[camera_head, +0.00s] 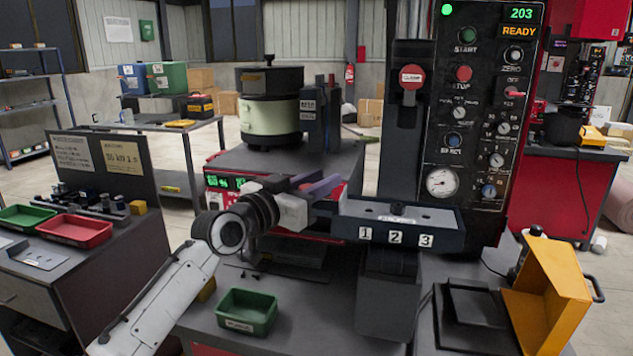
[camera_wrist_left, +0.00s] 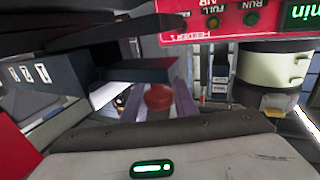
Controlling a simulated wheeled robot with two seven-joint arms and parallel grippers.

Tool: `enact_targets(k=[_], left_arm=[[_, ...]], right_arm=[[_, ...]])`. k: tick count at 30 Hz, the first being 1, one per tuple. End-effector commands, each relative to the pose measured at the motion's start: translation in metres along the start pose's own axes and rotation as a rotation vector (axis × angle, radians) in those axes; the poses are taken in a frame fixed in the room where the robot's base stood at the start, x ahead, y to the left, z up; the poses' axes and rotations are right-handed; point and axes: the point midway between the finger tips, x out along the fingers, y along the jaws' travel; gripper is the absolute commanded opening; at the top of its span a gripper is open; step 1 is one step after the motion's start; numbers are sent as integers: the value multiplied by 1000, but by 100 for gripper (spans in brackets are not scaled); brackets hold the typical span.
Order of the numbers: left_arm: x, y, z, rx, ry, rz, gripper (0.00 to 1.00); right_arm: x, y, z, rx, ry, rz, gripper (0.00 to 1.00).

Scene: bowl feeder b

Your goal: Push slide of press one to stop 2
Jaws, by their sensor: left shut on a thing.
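The press (camera_head: 395,85) stands right of centre with a dark block (camera_head: 440,238) marked 1, 2, 3 on its front. These numbers show sideways in the left wrist view (camera_wrist_left: 28,73). My left gripper (camera_head: 325,188) is at the block's left end. In the left wrist view, a round red knob (camera_wrist_left: 158,97) sits between its fingers, beside a dark bar (camera_wrist_left: 145,70) that seems to be the slide. The gripper is shut on this knob. In the head view the gripper hides the knob. I cannot tell which stop the slide is at. My right gripper is not in view.
A control panel (camera_head: 478,120) reads READY. A bowl feeder (camera_head: 268,115) stands behind my left gripper. A green tray (camera_head: 247,312) lies on the bench below my arm. A yellow guard (camera_head: 550,290) stands at the right. A red tray (camera_head: 75,230) lies on the left cabinet.

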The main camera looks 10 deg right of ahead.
Motion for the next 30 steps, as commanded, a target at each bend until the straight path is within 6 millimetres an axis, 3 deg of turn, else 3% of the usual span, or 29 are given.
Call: enact_targets(k=[4, 5, 8, 20, 30], left_arm=[[0, 0, 1, -1, -1, 0, 0], [0, 0, 1, -1, -1, 0, 29], [0, 0, 1, -1, -1, -1, 44], [-6, -2, 1, -1, 0, -2, 44], [-57, -2, 2, 1, 0, -3, 44]], right_arm=[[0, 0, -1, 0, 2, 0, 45], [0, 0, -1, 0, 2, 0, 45], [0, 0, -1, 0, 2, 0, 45], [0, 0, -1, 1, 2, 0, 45], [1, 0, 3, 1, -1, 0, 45]])
